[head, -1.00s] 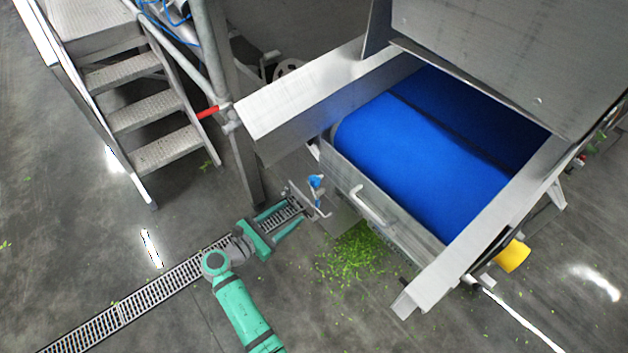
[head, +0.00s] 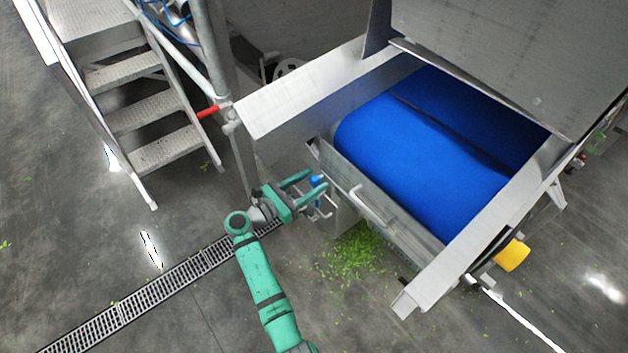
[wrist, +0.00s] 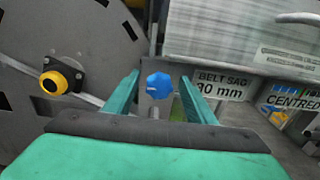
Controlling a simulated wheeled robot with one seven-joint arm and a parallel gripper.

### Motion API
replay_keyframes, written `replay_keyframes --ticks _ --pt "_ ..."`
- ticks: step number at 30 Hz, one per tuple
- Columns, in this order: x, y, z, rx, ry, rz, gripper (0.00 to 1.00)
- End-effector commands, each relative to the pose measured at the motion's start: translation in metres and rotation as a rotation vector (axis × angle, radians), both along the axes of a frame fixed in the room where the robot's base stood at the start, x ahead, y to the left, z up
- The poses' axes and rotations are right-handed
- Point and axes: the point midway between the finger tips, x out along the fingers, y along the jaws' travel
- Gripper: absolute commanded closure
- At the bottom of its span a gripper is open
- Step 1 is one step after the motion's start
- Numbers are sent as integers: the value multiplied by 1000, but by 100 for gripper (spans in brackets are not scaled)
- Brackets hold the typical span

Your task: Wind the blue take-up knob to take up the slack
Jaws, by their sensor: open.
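The blue take-up knob (head: 315,181) sits on a small metal bracket at the near left corner of the conveyor. In the wrist view the knob (wrist: 159,85) is faceted, with a pale mark on its face, and lies between my two green fingers. My gripper (head: 318,187) is open, its fingers on either side of the knob in the head view. In the wrist view a gap shows between the knob and each finger of the gripper (wrist: 158,90). Whether the fingertips reach the knob's depth I cannot tell.
The blue conveyor belt (head: 420,150) lies behind a metal guard with a handle (head: 370,207). A "BELT SAG" label (wrist: 220,83) is right of the knob. A yellow-black knob (wrist: 53,83) is at left. Green scraps (head: 355,255) litter the floor.

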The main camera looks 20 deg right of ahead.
Motion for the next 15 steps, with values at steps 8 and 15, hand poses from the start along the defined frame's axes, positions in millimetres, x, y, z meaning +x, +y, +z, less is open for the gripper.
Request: replay_keyframes --ticks 8,15 --pt "4 -10 0 0 0 1 50" --pt "4 -10 0 0 0 1 64"
